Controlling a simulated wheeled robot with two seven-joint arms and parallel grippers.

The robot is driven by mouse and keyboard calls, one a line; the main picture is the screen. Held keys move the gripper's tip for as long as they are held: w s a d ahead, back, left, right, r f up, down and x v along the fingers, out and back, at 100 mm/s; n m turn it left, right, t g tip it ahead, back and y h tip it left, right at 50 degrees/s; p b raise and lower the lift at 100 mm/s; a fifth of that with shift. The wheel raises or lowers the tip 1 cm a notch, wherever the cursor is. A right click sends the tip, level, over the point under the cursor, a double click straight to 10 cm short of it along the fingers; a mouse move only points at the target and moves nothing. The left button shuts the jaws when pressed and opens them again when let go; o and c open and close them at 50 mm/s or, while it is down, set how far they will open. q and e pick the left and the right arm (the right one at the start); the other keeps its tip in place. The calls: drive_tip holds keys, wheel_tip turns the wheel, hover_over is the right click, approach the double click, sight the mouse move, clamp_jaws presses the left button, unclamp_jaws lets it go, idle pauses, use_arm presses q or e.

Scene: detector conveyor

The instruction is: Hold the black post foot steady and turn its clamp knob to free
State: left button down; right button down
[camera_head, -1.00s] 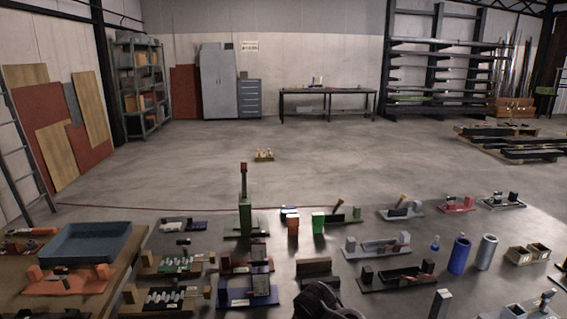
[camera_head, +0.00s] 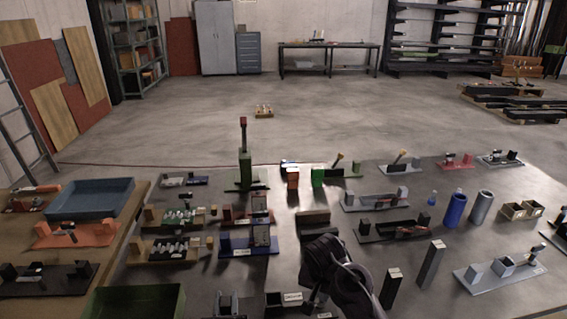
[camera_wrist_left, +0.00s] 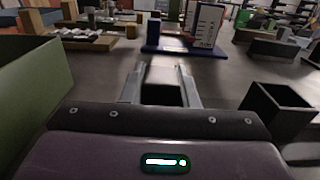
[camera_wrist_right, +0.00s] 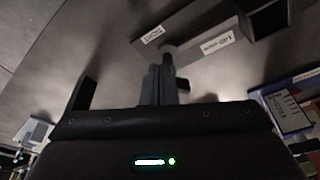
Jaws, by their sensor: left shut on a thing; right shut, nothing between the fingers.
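The black post foot has an open square socket (camera_head: 273,304) at the bottom of the head view. The socket also shows at right in the left wrist view (camera_wrist_left: 282,108). My left gripper (camera_head: 228,304) is shut on a dark end block (camera_wrist_left: 162,95), apparently of this foot, left of the socket. In the right wrist view, the labelled foot (camera_wrist_right: 215,45) runs to the upper right. A dark round clamp knob (camera_wrist_right: 168,54) is just beyond the tips of my right gripper (camera_wrist_right: 160,75). That gripper is shut and empty; I cannot tell whether it touches the knob.
A green bin (camera_head: 135,302) stands left of my left gripper. A blue fixture with an upright plate (camera_head: 250,245) is behind the foot. Two dark posts (camera_head: 391,288) (camera_head: 431,264) stand right of my right arm. A grey fixture (camera_head: 500,270) lies further right.

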drive_tip(key=shift+s+d, duration=0.1)
idle(0.6)
drive_tip(key=shift+s, duration=0.3)
drive_tip(key=w+v, duration=0.1)
drive_tip(key=v, duration=0.4)
drive_tip(key=shift+d+r, duration=0.15)
drive_tip(key=shift+r, duration=0.4)
drive_tip(key=shift+w+a+f, duration=0.15)
drive_tip(key=shift+a+f, duration=0.35)
drive_tip(key=shift+f, duration=0.5)
drive_tip(key=shift+w+a+f, duration=0.2)
drive_tip(key=shift+a+f, duration=0.3)
drive_tip(key=shift+f, duration=0.5)
drive_tip(key=shift+w+a+f, duration=0.15)
drive_tip(key=shift+a+f, duration=0.4)
drive_tip(key=shift+f, duration=0.5)
drive_tip(key=shift+w+d, duration=0.45)
